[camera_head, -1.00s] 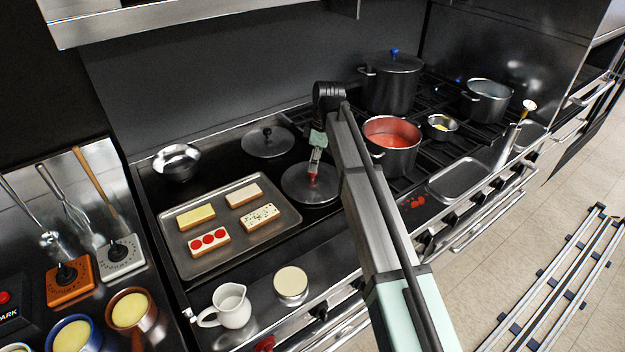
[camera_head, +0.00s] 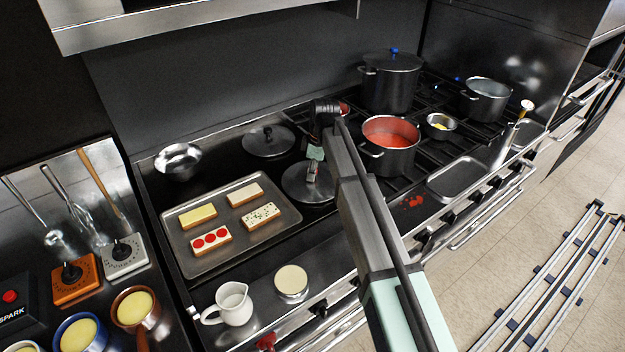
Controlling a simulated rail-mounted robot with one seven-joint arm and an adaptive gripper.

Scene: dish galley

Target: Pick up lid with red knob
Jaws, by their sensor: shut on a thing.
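The dark round lid (camera_head: 298,190) shows on the black cooktop, to the right of the baking tray. My gripper (camera_head: 312,172) points down at its middle and is shut on its red knob, which the fingers mostly hide. I cannot tell whether the lid is touching the cooktop or slightly above it. A similar lid with a black knob (camera_head: 262,145) lies behind it, to the left.
A tray (camera_head: 190,262) with several topped slices lies to the left. A pot of red sauce (camera_head: 398,158) stands close to my arm on the right, with a tall blue-knobbed pot (camera_head: 393,90) behind. A white jug (camera_head: 234,304) and a cream-topped tin (camera_head: 291,281) stand in front.

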